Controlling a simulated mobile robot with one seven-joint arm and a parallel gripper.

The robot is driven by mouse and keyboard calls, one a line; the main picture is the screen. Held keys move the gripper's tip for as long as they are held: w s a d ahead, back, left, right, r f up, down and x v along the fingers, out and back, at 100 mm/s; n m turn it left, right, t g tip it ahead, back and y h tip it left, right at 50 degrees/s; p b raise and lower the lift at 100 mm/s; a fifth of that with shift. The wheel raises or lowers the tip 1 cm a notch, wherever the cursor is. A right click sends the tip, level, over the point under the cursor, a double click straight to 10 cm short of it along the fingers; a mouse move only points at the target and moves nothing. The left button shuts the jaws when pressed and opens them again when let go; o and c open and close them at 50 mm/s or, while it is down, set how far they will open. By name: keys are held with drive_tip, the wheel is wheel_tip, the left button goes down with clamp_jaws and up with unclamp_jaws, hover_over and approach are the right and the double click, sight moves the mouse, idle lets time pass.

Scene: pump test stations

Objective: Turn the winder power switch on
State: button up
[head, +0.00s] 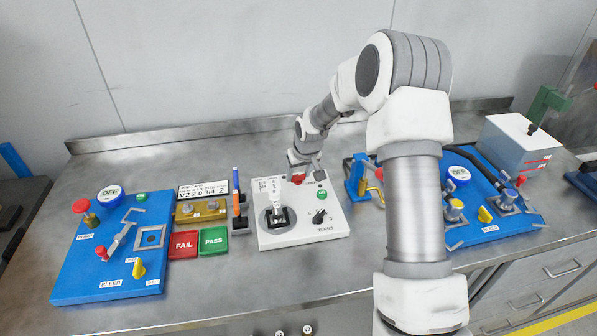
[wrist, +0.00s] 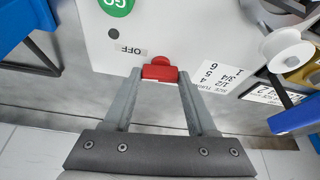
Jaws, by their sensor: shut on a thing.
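The winder is a white box (head: 325,218) in the middle of the bench, with a green GO button, a black TURNS knob and a spool. Its red power switch (wrist: 160,70) sits near the box edge, beside an OFF label (wrist: 127,49) in the wrist view. In the head view the red switch (head: 298,179) shows at the box's back edge, under my gripper (head: 302,166). In the wrist view my gripper (wrist: 160,77) is shut on the red switch, one finger at each side. An ON label is not visible in the wrist view.
A blue pump station (head: 75,275) is on the left, with FAIL (head: 183,245) and PASS (head: 213,240) blocks beside it. Another blue station (head: 490,222) is on the right. A grey box (head: 520,145) stands at the back right. The bench is clear in front of the winder.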

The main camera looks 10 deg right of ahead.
drive_tip(key=n+y+p, duration=0.1)
drive_tip(key=n, duration=0.1)
drive_tip(key=n+y+p, duration=0.1)
drive_tip(key=n, duration=0.2)
drive_tip(key=shift+d+g, duration=0.2)
drive_tip(key=shift+g, duration=0.1)
drive_tip(key=n+g+y, duration=0.1)
drive_tip(key=n, duration=0.4)
drive_tip(key=shift+w, duration=0.15)
drive_tip(key=shift+g, duration=0.3)
drive_tip(key=o, duration=1.4)
drive_tip(key=shift+c, duration=0.2)
drive_tip(key=v, duration=1.7)
drive_tip(key=shift+d, duration=0.35)
